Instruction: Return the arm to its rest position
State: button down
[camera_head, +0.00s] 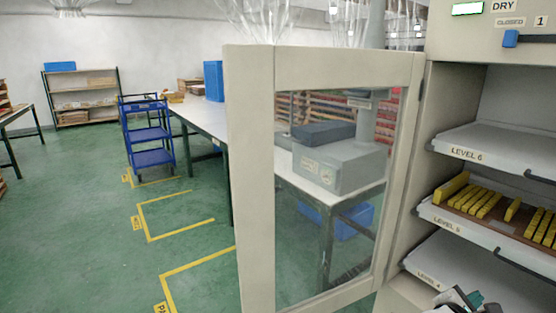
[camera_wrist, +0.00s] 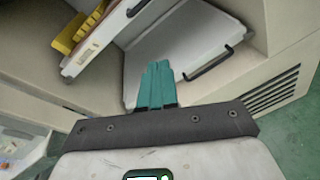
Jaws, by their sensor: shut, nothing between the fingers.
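My gripper (camera_wrist: 157,85) has teal fingers that are shut with nothing between them. In the wrist view it lies in front of an empty grey tray with a black handle (camera_wrist: 207,62). In the head view only a small part of my gripper (camera_head: 462,298) shows at the bottom right, near the LEVEL 4 tray (camera_head: 470,268). Most of my arm is out of view.
A cabinet (camera_head: 405,295) stands open at the right, its glazed door (camera_head: 250,180) swung out leftward. The LEVEL 5 tray (camera_head: 450,219) holds several yellow pieces. The LEVEL 6 tray (camera_head: 490,139) looks empty. Green floor (camera_head: 80,230) at the left is clear, before a blue cart (camera_head: 148,135).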

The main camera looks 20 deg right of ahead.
jog(key=s+a+f+m+g+y+p, duration=0.1)
jog(key=s+a+f+m+y+p, duration=0.2)
jog(key=s+a+m+y, duration=0.4)
jog(key=s+a+f+m+g+y+p, duration=0.2)
jog(key=s+a+m+y, duration=0.6)
jog(key=s+a, duration=1.1)
jog(key=a+f+m+p, duration=0.1)
jog(key=a+p, duration=0.1)
jog(key=a, duration=0.1)
jog(key=shift+f, duration=0.2)
